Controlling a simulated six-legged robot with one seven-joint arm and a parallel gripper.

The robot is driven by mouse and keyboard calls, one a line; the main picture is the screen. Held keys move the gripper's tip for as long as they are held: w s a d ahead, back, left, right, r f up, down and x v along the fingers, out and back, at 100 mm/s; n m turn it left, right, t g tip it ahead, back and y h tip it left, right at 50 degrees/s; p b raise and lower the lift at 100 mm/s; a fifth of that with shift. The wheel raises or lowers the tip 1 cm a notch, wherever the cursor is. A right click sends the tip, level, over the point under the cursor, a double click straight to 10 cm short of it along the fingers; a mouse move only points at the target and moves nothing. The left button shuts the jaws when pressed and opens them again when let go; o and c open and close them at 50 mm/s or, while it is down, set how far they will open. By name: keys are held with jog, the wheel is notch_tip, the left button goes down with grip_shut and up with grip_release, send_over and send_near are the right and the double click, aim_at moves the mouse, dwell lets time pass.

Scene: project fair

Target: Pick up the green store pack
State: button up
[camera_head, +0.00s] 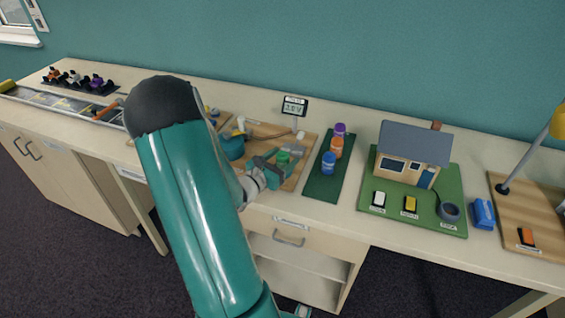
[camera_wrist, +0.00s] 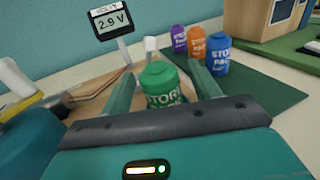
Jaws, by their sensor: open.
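The green store pack (camera_wrist: 162,86) is a small lidded cylinder standing on the wooden board (camera_head: 303,150). In the head view its green top (camera_head: 283,157) shows just beyond my gripper (camera_head: 272,168). In the wrist view my gripper (camera_wrist: 165,88) is open, with one finger on each side of the pack. The pack's lower part is hidden by my gripper's body.
Blue (camera_head: 329,163), orange (camera_head: 336,147) and purple (camera_head: 340,130) packs stand on a dark green mat (camera_head: 318,186) to the right. A meter reading 2.9 V (camera_wrist: 110,21) stands behind. A model house (camera_head: 412,155) stands further right.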

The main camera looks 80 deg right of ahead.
jog(key=shift+d, duration=0.1)
jog(key=shift+c, duration=0.4)
jog(key=c, duration=1.1)
jog(key=shift+r, duration=0.15)
